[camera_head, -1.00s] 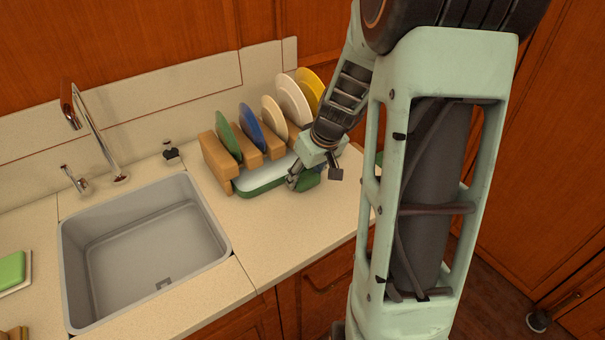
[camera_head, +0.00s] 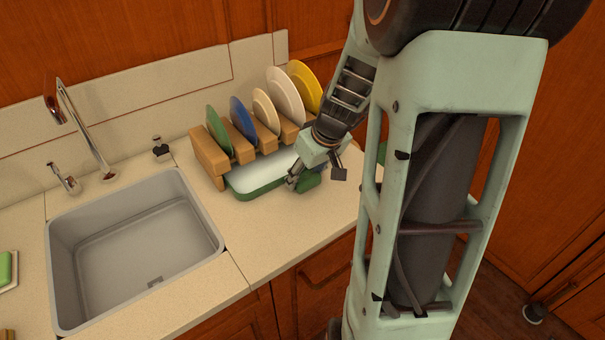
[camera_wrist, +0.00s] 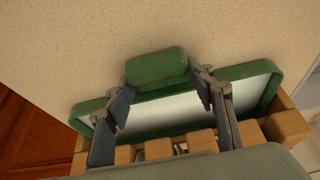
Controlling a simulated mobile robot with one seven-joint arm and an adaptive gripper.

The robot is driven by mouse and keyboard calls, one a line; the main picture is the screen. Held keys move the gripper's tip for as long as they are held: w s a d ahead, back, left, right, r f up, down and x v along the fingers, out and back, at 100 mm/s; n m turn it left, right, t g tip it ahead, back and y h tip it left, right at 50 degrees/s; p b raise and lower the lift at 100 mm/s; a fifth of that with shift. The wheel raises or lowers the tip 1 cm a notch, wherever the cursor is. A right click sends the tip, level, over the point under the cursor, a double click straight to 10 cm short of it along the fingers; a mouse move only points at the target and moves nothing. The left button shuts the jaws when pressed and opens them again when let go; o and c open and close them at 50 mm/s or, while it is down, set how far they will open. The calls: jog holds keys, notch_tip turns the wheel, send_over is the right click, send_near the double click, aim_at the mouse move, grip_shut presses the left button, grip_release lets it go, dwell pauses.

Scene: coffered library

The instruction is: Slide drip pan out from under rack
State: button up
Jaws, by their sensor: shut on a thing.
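The drip pan (camera_head: 257,186) is a shallow tray with a green rim and a pale inside. It lies on the counter, its front part sticking out from under the wooden rack (camera_head: 207,157); its rear is hidden below the rack. In the wrist view, the pan's rim (camera_wrist: 262,70) and green front handle (camera_wrist: 157,67) show. My gripper (camera_head: 296,180) is at the front of the pan, with its fingers on either side of the handle and shut on it. In the wrist view, the gripper (camera_wrist: 165,88) spans the handle.
Several plates, including a green plate (camera_head: 219,131) and a yellow plate (camera_head: 308,89), stand upright in the rack. A sink (camera_head: 135,250) and faucet (camera_head: 82,130) are to the left. Bare counter (camera_head: 265,230) lies in front of the pan, ending at a front edge.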

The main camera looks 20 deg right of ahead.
aim_at(320, 199)
jog(key=shift+s+d+b, duration=0.2)
jog(key=shift+s+b, duration=0.45)
jog(key=shift+s, duration=0.65)
jog(key=shift+s+d+b, duration=0.25)
jog(key=shift+s+b, duration=0.35)
jog(key=shift+s, duration=0.55)
jog(key=shift+s+d+b, duration=0.2)
jog(key=shift+s+b, duration=0.35)
jog(key=shift+s, duration=0.55)
